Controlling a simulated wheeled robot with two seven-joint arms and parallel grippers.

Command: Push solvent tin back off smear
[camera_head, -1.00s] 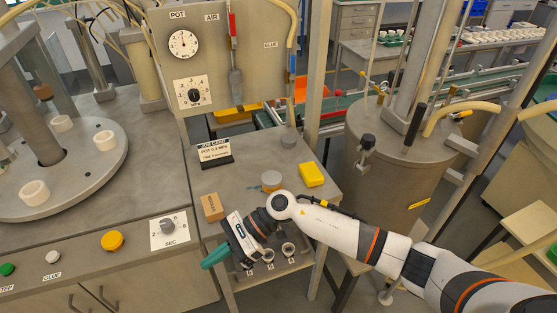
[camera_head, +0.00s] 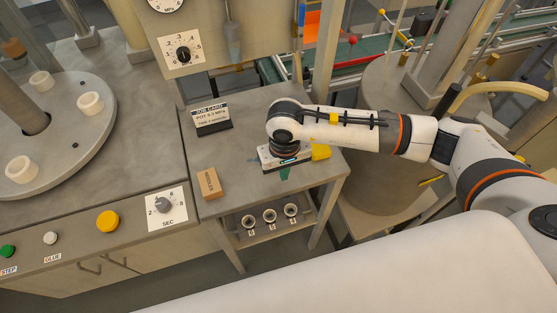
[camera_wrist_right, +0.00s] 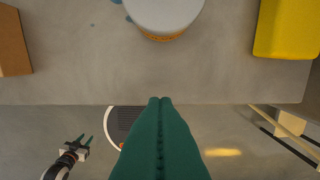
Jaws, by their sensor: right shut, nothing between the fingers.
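The solvent tin (camera_wrist_right: 165,14), a round can with a pale grey lid and an orange-brown side, stands at the top of the right wrist view. In the head view my right arm hides it. Small blue smear spots (camera_wrist_right: 117,2) show at the tin's left in the wrist view. My right gripper (camera_head: 284,174) is at the front part of the small grey table, pointing down. Its green fingers (camera_wrist_right: 160,101) are shut and empty, in front of the tin with a visible gap. My left gripper (camera_wrist_right: 86,138) shows small at the wrist view's lower left, fingers apart and empty.
A yellow block (camera_head: 321,152) lies right of the tin, and a cardboard box (camera_head: 209,183) lies left. A job card (camera_head: 210,117) stands behind. The small table's front edge (camera_wrist_right: 60,104) is close to my fingers. Sockets (camera_head: 270,215) sit on a lower shelf.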

